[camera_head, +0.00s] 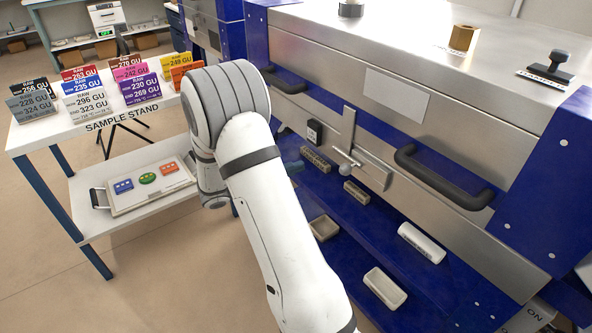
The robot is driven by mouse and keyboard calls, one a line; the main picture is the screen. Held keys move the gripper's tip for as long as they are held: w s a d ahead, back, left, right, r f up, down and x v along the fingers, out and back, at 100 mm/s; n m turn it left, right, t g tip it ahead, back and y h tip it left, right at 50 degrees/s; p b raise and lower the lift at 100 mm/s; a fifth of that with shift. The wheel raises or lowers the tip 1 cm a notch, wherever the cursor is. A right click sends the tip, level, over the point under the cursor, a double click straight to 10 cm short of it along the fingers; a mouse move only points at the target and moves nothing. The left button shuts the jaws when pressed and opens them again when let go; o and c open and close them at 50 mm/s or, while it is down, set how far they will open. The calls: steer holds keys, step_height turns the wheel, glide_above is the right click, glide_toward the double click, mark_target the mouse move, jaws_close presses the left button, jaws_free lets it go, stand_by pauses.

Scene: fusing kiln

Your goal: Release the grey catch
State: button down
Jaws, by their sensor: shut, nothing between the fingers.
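The grey catch (348,132) is on the front of the steel kiln (460,130), right of the middle of the view. It shows as a narrow upright metal bar with a small round knob (345,153) near its lower end. A slanted metal plate (372,171) sits beside it. The bar stands about upright; I cannot tell how it engages. My white arm rises from the bottom and bends at upper left of the catch. My gripper is hidden behind the arm, so its fingers do not show.
Black handles (443,178) stick out from the kiln front. A blue ledge (385,240) below holds several small blocks and a white cylinder (421,243). A sample stand (62,143) with coloured cards is at left. Open floor (150,270) lies at lower left.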

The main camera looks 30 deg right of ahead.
steer(key=s+d+b, duration=0.1)
steer(key=s+d, duration=0.4)
steer(key=d, duration=0.2)
steer(key=shift+r, duration=0.45)
steer(key=shift+s, duration=0.15)
